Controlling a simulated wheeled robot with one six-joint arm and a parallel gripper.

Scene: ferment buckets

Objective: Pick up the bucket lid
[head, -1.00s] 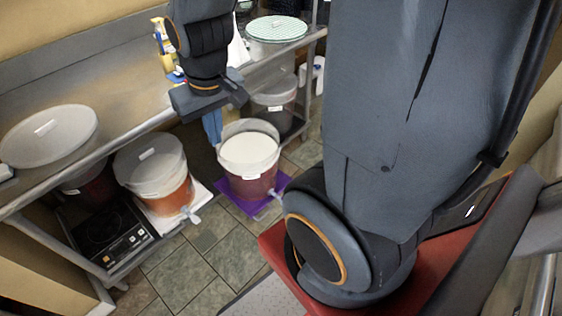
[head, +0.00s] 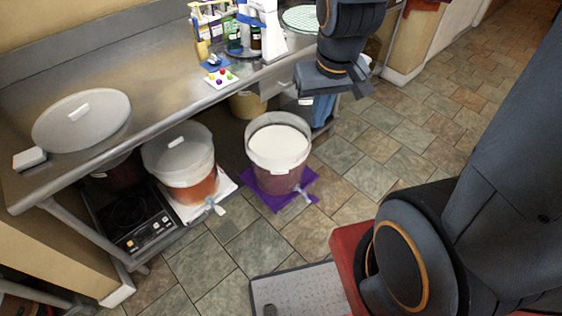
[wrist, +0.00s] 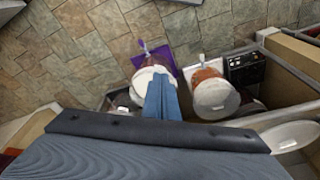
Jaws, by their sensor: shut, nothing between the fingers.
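A round, translucent pale lid (head: 78,135) with a white label lies flat on the metal counter at the left in the head view. In the wrist view it shows at the right edge (wrist: 287,137). My gripper (head: 322,112) hangs beyond the counter's right part, far from that lid. Its blue fingers (wrist: 161,98) are shut and empty. In the wrist view they overlap the white contents of an open bucket (head: 277,148) on the floor. Another bucket (head: 192,187) with orange-red contents stands left of it, with a pale cover (head: 178,150) bearing a label on top.
The steel counter (head: 190,92) holds a white block (head: 29,158), a small tray of coloured balls (head: 221,78) and several bottles at the back. An induction cooker (head: 130,218) sits below. The open bucket rests on a purple mat (head: 262,196).

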